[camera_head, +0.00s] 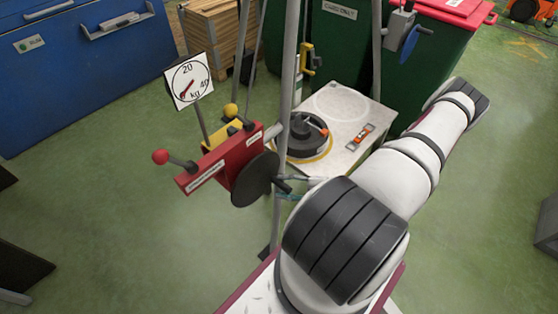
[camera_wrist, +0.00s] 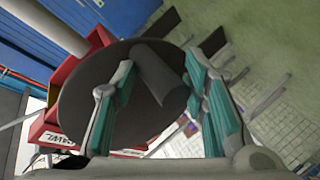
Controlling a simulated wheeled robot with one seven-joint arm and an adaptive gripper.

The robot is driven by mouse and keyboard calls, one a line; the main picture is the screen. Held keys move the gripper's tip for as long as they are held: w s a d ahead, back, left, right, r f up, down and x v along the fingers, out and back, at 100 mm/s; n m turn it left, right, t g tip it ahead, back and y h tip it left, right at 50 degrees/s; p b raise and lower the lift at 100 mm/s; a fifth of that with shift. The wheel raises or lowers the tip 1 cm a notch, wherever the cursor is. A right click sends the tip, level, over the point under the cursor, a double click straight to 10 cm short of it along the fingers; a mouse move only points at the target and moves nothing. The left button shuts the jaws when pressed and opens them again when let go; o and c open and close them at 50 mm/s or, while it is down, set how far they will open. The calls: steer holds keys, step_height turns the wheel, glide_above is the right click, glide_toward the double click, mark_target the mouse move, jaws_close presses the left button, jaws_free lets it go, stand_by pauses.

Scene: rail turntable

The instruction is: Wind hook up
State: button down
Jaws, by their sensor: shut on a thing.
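A red winch box (camera_head: 222,160) sits on a grey pole, with a dark round crank disc (camera_head: 256,180) on its near side. The disc fills the middle of the wrist view (camera_wrist: 85,95), with a dark cylindrical handle (camera_wrist: 160,78) standing out from it. My gripper (camera_head: 286,187) is at the disc's right edge. In the wrist view its green-padded fingers (camera_wrist: 165,95) lie on either side of the handle and are shut on it. I cannot clearly make out the hook; a yellow fitting (camera_head: 307,58) shows beside the pole.
A dial (camera_head: 190,80) marked kg stands above the winch. Levers with red and yellow knobs stick out. Grey poles rise close to my arm.

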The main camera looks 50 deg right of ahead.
steer(key=shift+s+a+f, duration=0.1)
steer(key=shift+a+f, duration=0.1)
steer(key=shift+a+f+m+y+b, duration=0.2)
steer(key=shift+f+m+y+b, duration=0.1)
steer(key=shift+b, duration=0.3)
steer(key=a+f+m+y+b, duration=0.1)
steer(key=b, duration=0.2)
steer(key=shift+a+m+t, duration=0.3)
steer(key=shift+m+t, duration=0.1)
steer(key=a+m+b, duration=0.1)
steer(key=b, duration=0.1)
steer(key=a+f+m+t+y+b, duration=0.1)
steer(key=m+b, duration=0.1)
steer(key=shift+a, duration=0.25)
stand_by(0.3)
